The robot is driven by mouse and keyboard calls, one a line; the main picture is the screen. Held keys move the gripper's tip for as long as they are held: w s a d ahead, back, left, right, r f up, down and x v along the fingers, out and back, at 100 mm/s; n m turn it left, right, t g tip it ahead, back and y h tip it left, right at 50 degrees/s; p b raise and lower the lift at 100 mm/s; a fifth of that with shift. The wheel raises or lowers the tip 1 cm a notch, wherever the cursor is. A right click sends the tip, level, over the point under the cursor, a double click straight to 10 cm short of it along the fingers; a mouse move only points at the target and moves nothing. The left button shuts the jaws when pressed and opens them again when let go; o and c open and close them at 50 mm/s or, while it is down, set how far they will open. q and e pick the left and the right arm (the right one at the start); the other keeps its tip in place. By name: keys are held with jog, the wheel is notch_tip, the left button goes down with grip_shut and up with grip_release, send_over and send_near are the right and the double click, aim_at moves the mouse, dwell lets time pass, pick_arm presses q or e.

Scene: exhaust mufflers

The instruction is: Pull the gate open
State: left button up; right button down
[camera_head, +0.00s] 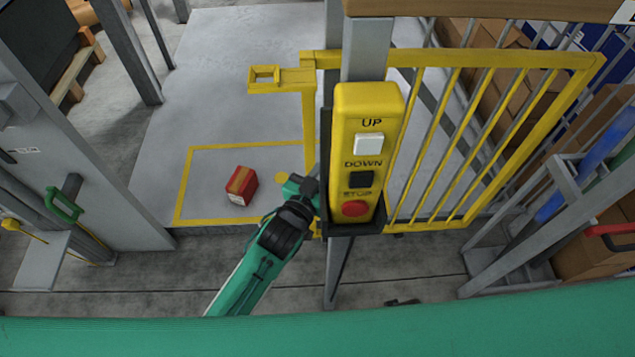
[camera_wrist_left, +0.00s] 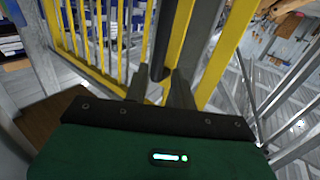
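The yellow barred gate (camera_head: 453,140) stands upright behind a grey post and a control box, with its left frame bar and a latch-like bracket (camera_head: 278,78) showing left of them. Contact is unclear. My right gripper is not in view.
The yellow control box (camera_head: 365,150) with UP, DOWN and STOP buttons is mounted on the grey post (camera_head: 366,48), close to my left gripper. A red box (camera_head: 241,186) lies on the platform inside a yellow outline. Grey frames and cartons stand at right, a grey wall at left.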

pick_arm(q)
jog(key=v, duration=0.5)
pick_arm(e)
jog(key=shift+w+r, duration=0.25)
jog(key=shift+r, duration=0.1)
